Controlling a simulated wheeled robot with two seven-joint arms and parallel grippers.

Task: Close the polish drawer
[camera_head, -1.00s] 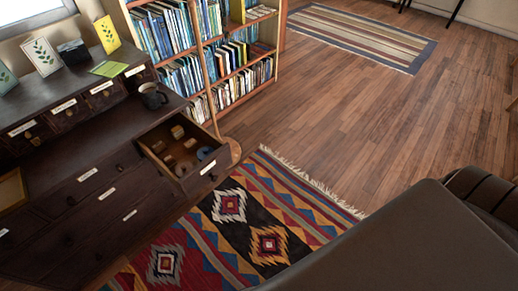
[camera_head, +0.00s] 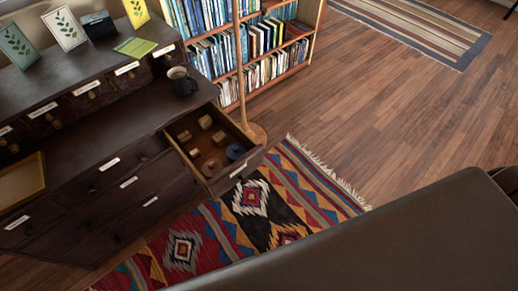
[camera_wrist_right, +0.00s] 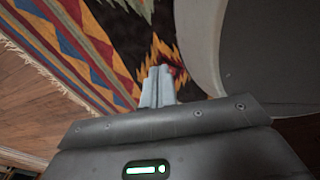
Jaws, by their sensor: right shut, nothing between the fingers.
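The open drawer (camera_head: 212,147) juts out from the upper right of the dark wooden desk front in the head view. Its front panel carries a white label (camera_head: 246,169) too small to read. Inside lie several small blocks and round items, one of them blue-grey (camera_head: 235,151). My right gripper (camera_wrist_right: 157,80) shows in the right wrist view, its two fingers together and empty above the patterned rug. It is apart from the drawer, which that view does not show. My left gripper is in neither view.
A dark mug (camera_head: 181,82) stands on the desk top behind the drawer. A bookshelf (camera_head: 240,60) stands beyond the desk. A patterned rug (camera_head: 250,205) lies in front of the drawer, and the wooden floor (camera_head: 400,110) to the right is clear.

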